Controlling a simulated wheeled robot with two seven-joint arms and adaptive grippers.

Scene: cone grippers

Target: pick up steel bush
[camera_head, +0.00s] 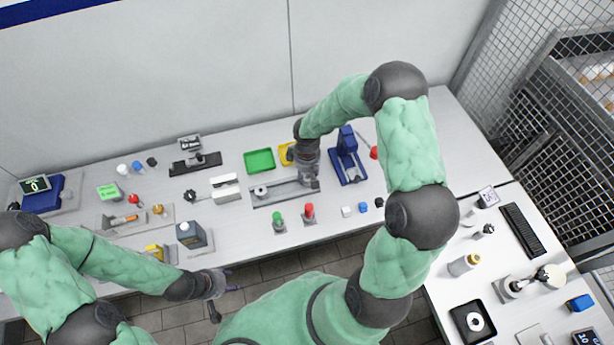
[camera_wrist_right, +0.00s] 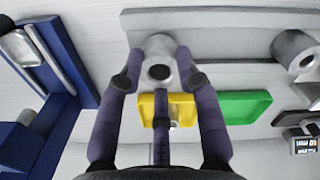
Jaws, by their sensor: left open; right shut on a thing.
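A steel bush (camera_wrist_right: 158,50), a short grey cylinder with a dark bore, sits between the fingertips of my right gripper (camera_wrist_right: 157,72) in the right wrist view. The fingers are shut on it from both sides. It is at the long grey fixture (camera_head: 283,195); I cannot tell whether it touches it. In the head view my right gripper (camera_head: 308,178) is over the fixture's right end and hides the bush. A second grey ring part (camera_wrist_right: 291,48) is at the fixture's other end. My left gripper (camera_head: 222,288) is open and empty off the table's front edge.
A green tray (camera_head: 259,160) and a yellow tray (camera_head: 286,152) lie behind the fixture. A blue press (camera_head: 348,165) stands to its right. Red (camera_head: 309,212) and green (camera_head: 278,221) buttons stand in front. A white block (camera_head: 225,188) is to the left.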

